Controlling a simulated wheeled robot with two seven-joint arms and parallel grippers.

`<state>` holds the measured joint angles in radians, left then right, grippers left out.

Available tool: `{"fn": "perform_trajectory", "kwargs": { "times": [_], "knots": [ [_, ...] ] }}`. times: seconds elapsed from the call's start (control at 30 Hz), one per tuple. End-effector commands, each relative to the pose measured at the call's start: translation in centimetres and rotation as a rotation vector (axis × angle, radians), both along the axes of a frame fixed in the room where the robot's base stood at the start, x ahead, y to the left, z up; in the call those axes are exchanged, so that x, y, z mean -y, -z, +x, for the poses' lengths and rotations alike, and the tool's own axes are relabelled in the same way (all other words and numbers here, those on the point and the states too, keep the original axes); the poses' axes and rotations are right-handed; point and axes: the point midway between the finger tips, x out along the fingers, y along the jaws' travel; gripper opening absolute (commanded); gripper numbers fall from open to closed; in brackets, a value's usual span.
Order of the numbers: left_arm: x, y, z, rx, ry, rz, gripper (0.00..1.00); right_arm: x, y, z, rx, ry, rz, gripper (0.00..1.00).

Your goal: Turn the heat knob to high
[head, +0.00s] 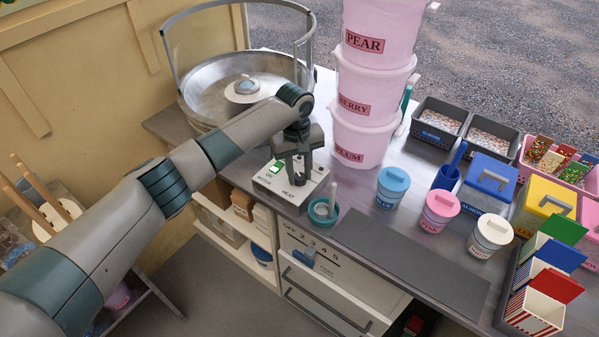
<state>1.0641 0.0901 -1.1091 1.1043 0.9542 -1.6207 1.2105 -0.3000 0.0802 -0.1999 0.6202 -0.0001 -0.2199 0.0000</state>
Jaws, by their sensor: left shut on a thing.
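The control box (266,187) is a pale box with a dark base at the counter's front edge. It has a green switch (277,167) at its left and the word HEAT on its top. My left gripper (297,180) points down onto the box top, next to that word, and is shut on the heat knob. The fingers and wrist hide the knob, so its pointer and setting cannot be read. My right gripper is out of view.
A metal floss pan (200,100) with a clear guard stands behind. Stacked pink tubs (365,140) rise close to the right of my gripper. A teal bowl (322,212) sits beside the box. A dark mat (410,258) lies bare at the right front.

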Motion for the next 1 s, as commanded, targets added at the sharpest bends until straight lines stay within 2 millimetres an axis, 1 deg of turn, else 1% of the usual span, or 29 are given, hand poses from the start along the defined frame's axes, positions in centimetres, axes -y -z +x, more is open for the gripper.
{"fn": "perform_trajectory", "kwargs": {
  "times": [0.27,0.47,0.73,1.0],
  "knots": [
    [0.0,-0.2,0.0,-0.001,0.070,-0.001,0.06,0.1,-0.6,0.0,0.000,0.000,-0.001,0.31],
    [0.0,-0.3,0.0,-0.001,0.189,-0.002,0.06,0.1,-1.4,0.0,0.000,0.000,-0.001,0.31],
    [0.0,-0.3,0.1,-0.002,0.423,-0.003,0.06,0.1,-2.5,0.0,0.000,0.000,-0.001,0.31],
    [0.0,-0.2,0.2,0.000,0.680,-0.002,0.06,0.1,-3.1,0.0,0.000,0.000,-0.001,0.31]
  ]
}}
